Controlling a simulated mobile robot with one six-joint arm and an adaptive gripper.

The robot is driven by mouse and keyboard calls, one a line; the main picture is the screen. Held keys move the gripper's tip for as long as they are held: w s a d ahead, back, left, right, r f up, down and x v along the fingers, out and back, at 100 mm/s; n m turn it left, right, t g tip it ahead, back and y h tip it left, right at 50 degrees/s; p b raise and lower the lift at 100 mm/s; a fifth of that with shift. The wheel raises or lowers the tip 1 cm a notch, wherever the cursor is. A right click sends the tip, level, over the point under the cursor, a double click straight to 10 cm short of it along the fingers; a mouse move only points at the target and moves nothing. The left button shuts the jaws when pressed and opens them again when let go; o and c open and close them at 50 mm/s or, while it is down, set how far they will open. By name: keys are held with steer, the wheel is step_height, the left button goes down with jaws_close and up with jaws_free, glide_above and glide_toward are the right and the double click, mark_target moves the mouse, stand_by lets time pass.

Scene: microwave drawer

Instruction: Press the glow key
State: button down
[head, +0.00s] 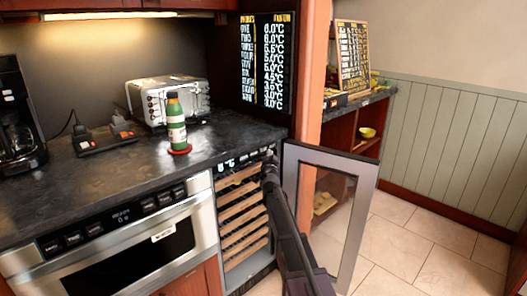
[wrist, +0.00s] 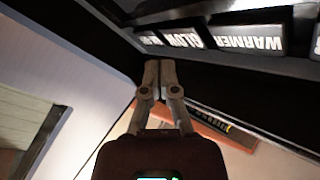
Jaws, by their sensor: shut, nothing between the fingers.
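The glow key (wrist: 184,40) is a dark key with white lettering in the wrist view, in a row on a dark panel along the top. The warmer key (wrist: 248,40) is to its right. My gripper (wrist: 159,66) is shut and empty, its fingertips just below and left of the glow key in the picture. A gap shows between tips and key; I cannot tell the depth. In the head view my gripper (head: 268,172) is at the top right of the open wine cooler, and its key panel (head: 236,162) is partly seen, too small to read.
The cooler's glass door (head: 291,190) stands open to the right of my arm. Wooden racks (head: 240,222) fill the cooler. A microwave drawer (head: 135,250) is at left. Tiled floor is free at right.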

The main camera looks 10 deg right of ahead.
steer(key=shift+s+d, duration=0.55)
steer(key=shift+s, duration=0.35)
steer(key=shift+s+d, duration=0.5)
steer(key=shift+s, duration=0.4)
steer(key=s+a+f+n+g+y, duration=0.8)
steer(key=s+a+f, duration=0.5)
steer(key=s, duration=0.1)
steer(key=s+f+n+g+h, duration=0.1)
steer(key=s+f+g, duration=0.2)
steer(key=s, duration=0.6)
steer(key=s+f+n+g+h, duration=0.15)
steer(key=s+g, duration=0.25)
steer(key=s, duration=0.4)
steer(key=s+f+g, duration=0.3)
steer(key=s+f, duration=0.1)
steer(key=s, duration=0.5)
step_height(320, 180, up, 29)
steer(key=s+g+p, duration=0.1)
steer(key=p, duration=2.8)
steer(key=shift+r, duration=0.15)
